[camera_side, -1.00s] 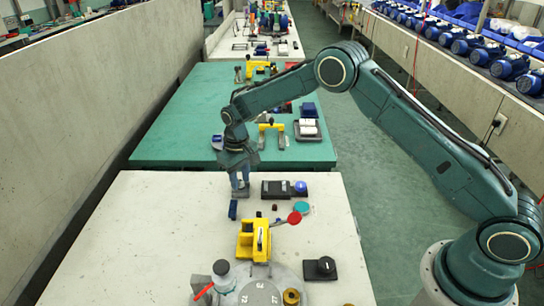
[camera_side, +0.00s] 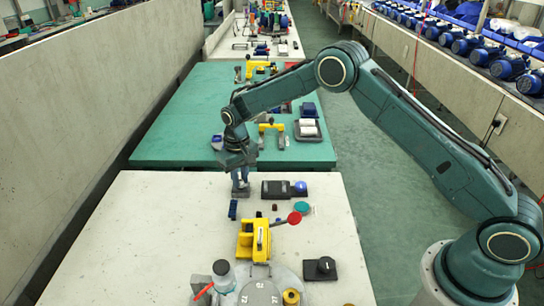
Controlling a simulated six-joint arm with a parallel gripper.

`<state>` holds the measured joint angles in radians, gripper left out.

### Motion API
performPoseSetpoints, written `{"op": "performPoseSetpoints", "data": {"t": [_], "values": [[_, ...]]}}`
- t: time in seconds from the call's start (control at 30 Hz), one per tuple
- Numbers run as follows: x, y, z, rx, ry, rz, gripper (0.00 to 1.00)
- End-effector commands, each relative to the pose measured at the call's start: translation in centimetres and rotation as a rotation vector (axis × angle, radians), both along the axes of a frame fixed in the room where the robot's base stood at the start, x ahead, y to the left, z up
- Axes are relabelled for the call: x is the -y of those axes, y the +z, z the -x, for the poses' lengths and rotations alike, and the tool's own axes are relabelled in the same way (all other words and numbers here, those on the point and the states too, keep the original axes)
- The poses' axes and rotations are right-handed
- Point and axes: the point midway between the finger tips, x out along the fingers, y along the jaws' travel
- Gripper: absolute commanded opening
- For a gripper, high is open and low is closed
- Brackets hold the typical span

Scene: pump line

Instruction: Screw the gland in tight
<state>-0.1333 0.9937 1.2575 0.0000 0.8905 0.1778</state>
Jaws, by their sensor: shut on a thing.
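Directly under the fingertips is a small grey block (camera_side: 241,193) on the table. I cannot tell how deep the gland sits in it.
A blue block (camera_side: 233,209) lies just in front of the gripper. A dark box (camera_side: 276,189) is to its right. A yellow fixture (camera_side: 255,239) with a red-knobbed lever (camera_side: 294,218) stands nearer.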

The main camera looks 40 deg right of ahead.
Motion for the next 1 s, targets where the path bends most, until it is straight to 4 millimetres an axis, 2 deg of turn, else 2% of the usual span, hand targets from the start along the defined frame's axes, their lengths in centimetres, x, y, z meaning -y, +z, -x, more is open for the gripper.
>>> {"op": "performPoseSetpoints", "data": {"t": [0.6,1.0], "values": [[0.00,-0.03,-0.02,0.001,-0.448,0.000,0.02],[0.00,-0.03,-0.03,0.001,-0.483,0.000,0.02]]}}
